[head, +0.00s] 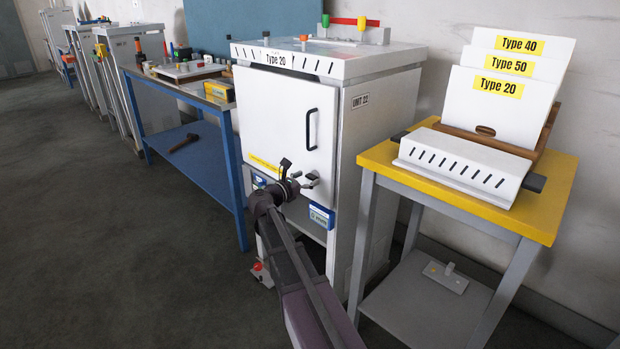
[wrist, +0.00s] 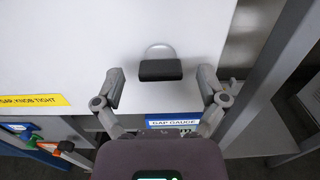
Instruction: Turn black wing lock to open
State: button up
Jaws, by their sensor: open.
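The black wing lock (wrist: 160,70) shows in the wrist view as a dark bar lying level across the picture, with a pale round plate edge behind it on the white cabinet door. My gripper (wrist: 161,74) is open, with one finger to the left of the lock and one to the right. Clear gaps show on both sides, and neither finger appears to touch it. In the head view my gripper (head: 313,178) is at the lower part of the door (head: 285,115), below the black door handle (head: 312,130). I cannot make out the lock in the head view.
A blue gap gauge (head: 322,216) sits just below my gripper. A yellow label (wrist: 35,100) is on the door at left. A yellow-topped stand (head: 535,215) with type plates is at right. A blue workbench (head: 235,170) is at left, with open floor before it.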

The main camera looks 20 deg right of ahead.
jog(key=shift+w+d, duration=0.15)
jog(key=shift+d, duration=0.3)
jog(key=c, duration=1.2)
jog(key=shift+o, duration=0.2)
